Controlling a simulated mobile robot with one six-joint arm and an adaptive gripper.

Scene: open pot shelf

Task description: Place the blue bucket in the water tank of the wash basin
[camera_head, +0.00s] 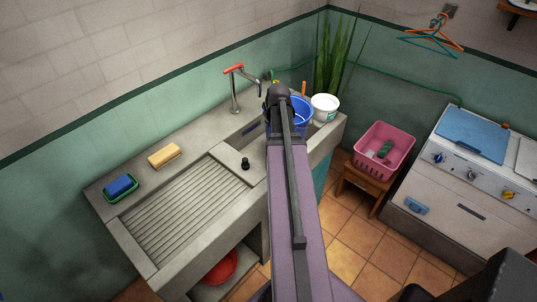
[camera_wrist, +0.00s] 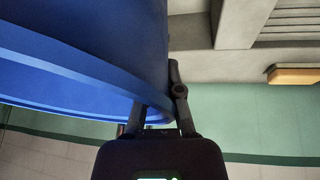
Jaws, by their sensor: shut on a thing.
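The blue bucket (camera_head: 301,113) is over the right part of the wash basin (camera_head: 207,150), by the water tank (camera_head: 243,135). My arm hides part of the bucket and the tank, so I cannot tell how deep the bucket sits. In the wrist view, the bucket (camera_wrist: 85,55) fills the upper left, close to the camera. My gripper (camera_wrist: 158,112) is shut on the bucket's rim, with a finger on either side of its wall. In the head view, the fingers are hidden behind my arm.
A white tub (camera_head: 325,107) stands right of the bucket, before a green plant (camera_head: 335,65). A tap (camera_head: 235,88) rises behind the tank. A yellow sponge (camera_head: 164,156) and a blue sponge (camera_head: 121,186) lie left. A pink basket (camera_head: 384,150) stands on a stool right.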

